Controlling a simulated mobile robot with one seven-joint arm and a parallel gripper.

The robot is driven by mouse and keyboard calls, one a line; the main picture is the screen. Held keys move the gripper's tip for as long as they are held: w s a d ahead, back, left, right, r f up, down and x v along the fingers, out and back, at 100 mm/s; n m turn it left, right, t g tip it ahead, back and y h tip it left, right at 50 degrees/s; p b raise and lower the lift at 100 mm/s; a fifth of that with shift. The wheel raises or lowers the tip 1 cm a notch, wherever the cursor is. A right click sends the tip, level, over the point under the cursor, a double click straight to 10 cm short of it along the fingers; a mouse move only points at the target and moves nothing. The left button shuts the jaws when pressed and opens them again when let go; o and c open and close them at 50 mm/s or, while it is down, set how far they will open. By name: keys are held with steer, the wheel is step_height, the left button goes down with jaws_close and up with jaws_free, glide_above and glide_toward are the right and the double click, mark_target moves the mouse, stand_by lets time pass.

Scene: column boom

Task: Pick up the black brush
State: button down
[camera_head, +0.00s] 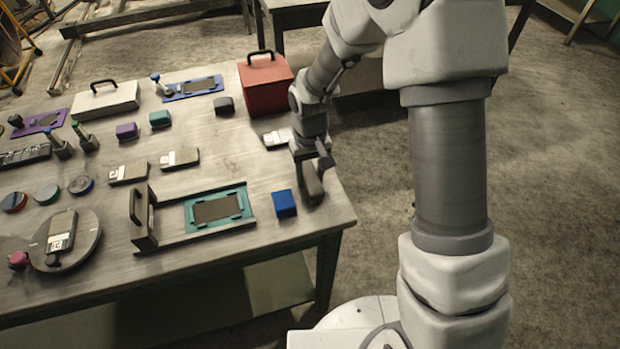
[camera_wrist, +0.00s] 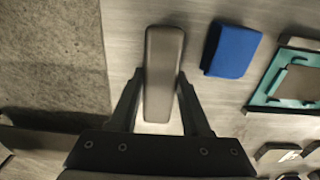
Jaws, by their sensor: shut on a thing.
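The black brush (camera_head: 311,184), a long dark grey-brown block with rounded edges, is at the right edge of the table. My gripper (camera_head: 309,163) points down over it, with the fingers on its sides. In the wrist view the brush (camera_wrist: 163,60) runs lengthwise between the two fingers of my gripper (camera_wrist: 160,78), which are shut on it. I cannot tell whether its underside touches the table.
A blue block (camera_head: 284,203) stands close to the left of the brush. A drawer-like frame with a teal tray (camera_head: 246,208) lies further left. A red box (camera_head: 264,85) stands behind. The table's edge and open floor (camera_head: 373,190) are to the right.

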mark_target(312, 174)
steer(key=shift+r, duration=0.15)
steer(key=r, duration=0.4)
steer(key=shift+d+r, duration=0.2)
steer(key=s+d+r, duration=0.1)
steer(key=d+r, duration=0.2)
steer(key=d, duration=0.2)
steer(key=s+d+r+p, duration=0.1)
steer(key=s+d+r, duration=0.1)
steer(key=d, duration=0.4)
steer(key=shift+r, duration=0.65)
